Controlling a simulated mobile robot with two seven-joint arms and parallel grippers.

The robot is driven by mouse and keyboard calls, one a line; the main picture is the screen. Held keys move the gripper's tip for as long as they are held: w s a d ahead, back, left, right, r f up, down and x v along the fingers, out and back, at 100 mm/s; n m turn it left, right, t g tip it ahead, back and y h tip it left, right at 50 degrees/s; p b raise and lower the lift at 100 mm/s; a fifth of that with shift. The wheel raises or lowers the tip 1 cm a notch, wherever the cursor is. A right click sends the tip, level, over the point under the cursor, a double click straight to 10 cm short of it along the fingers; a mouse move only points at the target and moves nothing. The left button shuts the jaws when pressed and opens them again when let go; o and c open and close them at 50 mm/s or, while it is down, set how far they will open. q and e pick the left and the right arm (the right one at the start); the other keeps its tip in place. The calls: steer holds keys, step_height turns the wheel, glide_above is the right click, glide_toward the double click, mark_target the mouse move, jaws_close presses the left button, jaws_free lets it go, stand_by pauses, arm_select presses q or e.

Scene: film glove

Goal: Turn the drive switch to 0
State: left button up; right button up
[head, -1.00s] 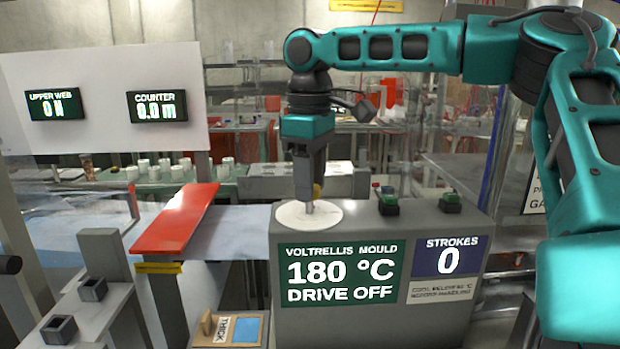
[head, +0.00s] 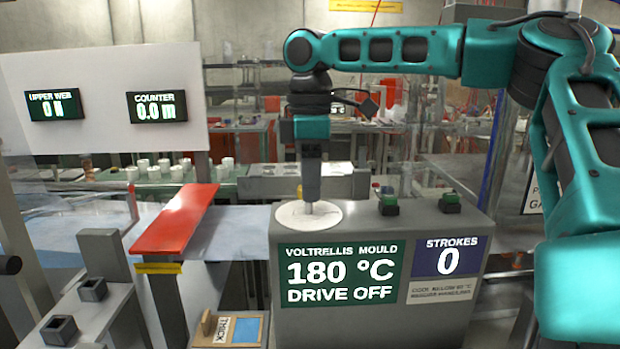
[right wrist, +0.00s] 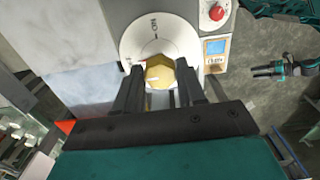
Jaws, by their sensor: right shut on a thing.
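The drive switch is a yellow, faceted knob (right wrist: 160,72) on a round white dial (right wrist: 135,38) on top of the mould's grey cabinet. My right gripper (head: 309,208) points straight down over this dial (head: 290,214) in the head view. In the right wrist view its dark fingers (right wrist: 157,90) are shut on the knob, one at each side. The dial carries small dark lettering, hard to read, and the gripper hides part of it. The cabinet's display (head: 340,275) reads 180 °C and DRIVE OFF. My left gripper (right wrist: 262,70) seems to show small at the right wrist view's edge.
A strokes display (head: 446,257) reads 0. A red plate (head: 175,220) lies left of the cabinet.

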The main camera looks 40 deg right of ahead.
steer(key=o, duration=1.1)
steer(key=shift+c, duration=0.2)
step_height(320, 180, up, 13)
stand_by(0.5)
